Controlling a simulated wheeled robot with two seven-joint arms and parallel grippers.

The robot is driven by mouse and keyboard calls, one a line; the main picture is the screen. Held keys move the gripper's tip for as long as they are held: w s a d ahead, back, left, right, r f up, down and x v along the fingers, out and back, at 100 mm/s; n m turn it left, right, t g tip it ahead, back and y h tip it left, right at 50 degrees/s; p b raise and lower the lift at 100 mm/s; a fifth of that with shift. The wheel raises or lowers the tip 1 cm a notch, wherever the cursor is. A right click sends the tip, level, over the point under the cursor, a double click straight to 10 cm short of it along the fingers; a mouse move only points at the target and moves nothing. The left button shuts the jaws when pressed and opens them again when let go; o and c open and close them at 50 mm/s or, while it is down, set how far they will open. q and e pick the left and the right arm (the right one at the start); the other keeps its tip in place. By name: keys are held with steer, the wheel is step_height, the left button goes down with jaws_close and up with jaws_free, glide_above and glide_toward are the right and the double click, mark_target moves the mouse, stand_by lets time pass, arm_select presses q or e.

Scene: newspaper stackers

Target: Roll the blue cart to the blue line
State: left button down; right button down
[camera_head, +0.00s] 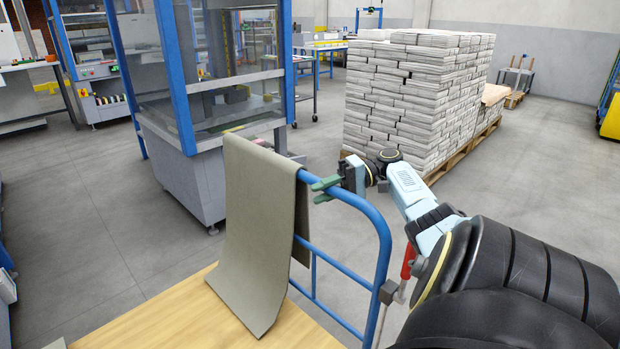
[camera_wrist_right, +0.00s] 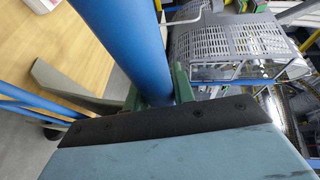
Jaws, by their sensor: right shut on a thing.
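The blue cart has a tubular blue handle (camera_head: 378,225) and a flat wooden deck (camera_head: 165,318). My right gripper (camera_head: 323,190) reaches in from the right with its green fingers shut on the top bar of the handle. In the right wrist view the blue tube (camera_wrist_right: 128,38) runs between the two green fingers (camera_wrist_right: 157,90). A grey-green sheet (camera_head: 258,215) hangs over the handle just left of the gripper, its lower end resting on the deck. My left gripper is not in view. I see no blue line on the visible floor.
A blue-framed machine with clear panels (camera_head: 185,150) stands close beyond the cart on the left. A tall stack of newspapers (camera_head: 410,100) on a wooden pallet (camera_head: 465,150) stands ahead right. Grey floor (camera_head: 560,170) is open at the right and between machine and stack.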

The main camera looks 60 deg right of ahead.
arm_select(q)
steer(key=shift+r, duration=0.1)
arm_select(e)
steer(key=c, duration=1.2)
jaws_free()
steer(key=shift+o, duration=0.2)
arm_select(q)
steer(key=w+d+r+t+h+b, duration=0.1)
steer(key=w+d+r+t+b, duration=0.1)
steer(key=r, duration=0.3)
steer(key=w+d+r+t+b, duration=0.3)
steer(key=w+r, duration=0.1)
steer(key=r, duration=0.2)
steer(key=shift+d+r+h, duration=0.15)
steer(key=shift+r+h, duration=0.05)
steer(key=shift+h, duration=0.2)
arm_select(e)
steer(key=v, duration=0.7)
steer(key=shift+s+d, duration=0.2)
steer(key=shift+r, duration=0.1)
